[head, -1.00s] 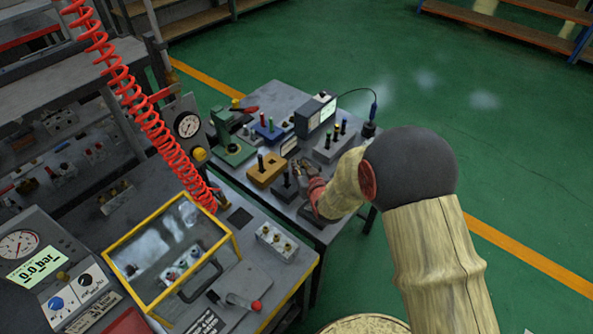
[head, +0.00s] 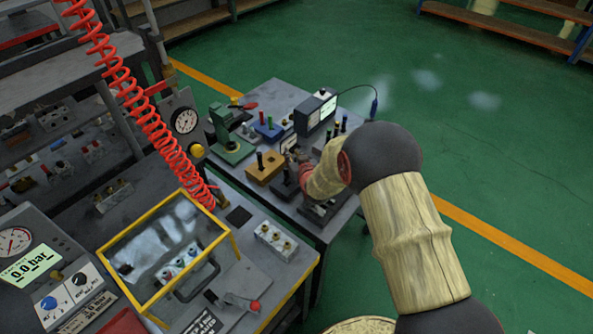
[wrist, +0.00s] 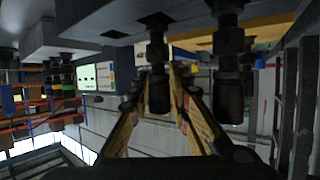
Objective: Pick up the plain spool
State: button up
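In the wrist view a dark spool (wrist: 157,85) with a stepped end hangs from a grey block (wrist: 95,25) in the tilted picture. The open fingers of my gripper (wrist: 160,75) lie on either side of it, and contact is not clear. A second dark, ribbed spool (wrist: 229,80) is just to the right. I cannot tell for sure which spool is the plain one. In the head view my gripper (head: 294,161) is over the small table by a dark block (head: 285,189), partly hidden by my arm. An orange block (head: 263,170) with a black spool stands to its left.
The grey table (head: 268,98) also carries a green press (head: 228,140), a blue block (head: 268,131) and a display box (head: 316,110). A bench with a yellow-framed case (head: 122,236) is nearer, at left. Green floor is clear at right.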

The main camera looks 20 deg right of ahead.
jog(key=shift+c, duration=0.8)
grip_shut()
jog(key=shift+r, duration=0.2)
